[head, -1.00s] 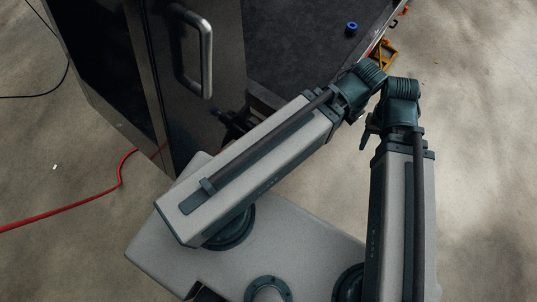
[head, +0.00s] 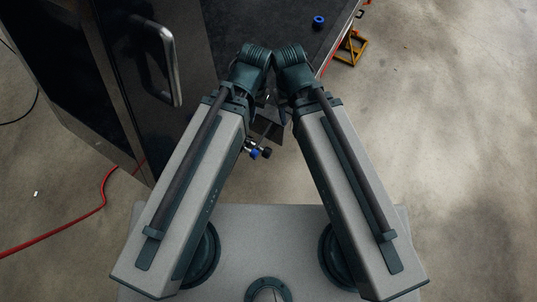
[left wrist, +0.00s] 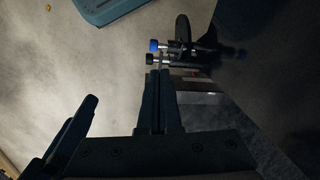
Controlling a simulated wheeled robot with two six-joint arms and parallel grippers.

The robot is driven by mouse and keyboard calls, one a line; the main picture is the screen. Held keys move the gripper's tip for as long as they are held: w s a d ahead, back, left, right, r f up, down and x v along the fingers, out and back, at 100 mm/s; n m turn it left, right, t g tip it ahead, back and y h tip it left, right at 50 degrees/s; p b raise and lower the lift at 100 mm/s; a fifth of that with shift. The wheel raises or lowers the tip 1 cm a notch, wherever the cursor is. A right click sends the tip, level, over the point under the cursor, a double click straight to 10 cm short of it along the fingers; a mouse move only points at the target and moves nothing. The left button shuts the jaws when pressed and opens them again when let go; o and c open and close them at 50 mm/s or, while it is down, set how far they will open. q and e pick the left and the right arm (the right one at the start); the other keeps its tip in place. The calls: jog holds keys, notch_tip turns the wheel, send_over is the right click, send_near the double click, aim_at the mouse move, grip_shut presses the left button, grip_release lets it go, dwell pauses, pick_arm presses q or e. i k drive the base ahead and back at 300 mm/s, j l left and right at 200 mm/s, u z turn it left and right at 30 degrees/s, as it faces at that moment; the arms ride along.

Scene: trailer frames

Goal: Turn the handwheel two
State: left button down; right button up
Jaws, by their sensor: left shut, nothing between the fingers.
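In the left wrist view a dark round disc (left wrist: 183,29), which may be a handwheel, stands edge-on by a fitting with a blue knob (left wrist: 154,45) and a black knob (left wrist: 151,59). The blue knob also shows in the head view (head: 267,153), just right of my left forearm. My left gripper (left wrist: 160,76) is shut and empty, with its tips just below the knobs in the picture and apparently apart from them. A dark finger-like part (left wrist: 88,104) at the left of the wrist view may be my right gripper; its opening cannot be told.
A dark cabinet with a metal handle (head: 157,62) stands close at the left. A dark deck (head: 265,25) with a blue ring (head: 318,22) lies ahead. A yellow stand (head: 351,47) is beside its edge. A red hose (head: 75,231) lies on the floor. The right floor is clear.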

aim_at(266, 152)
jog(key=i+l, duration=0.65)
jog(key=l, duration=0.15)
jog(key=i+l, duration=1.35)
jog(key=l, duration=0.3)
jog(key=i+l, duration=0.7)
jog(key=i+l+u, duration=0.15)
jog(key=l+u, duration=0.2)
jog(key=u, duration=3.45)
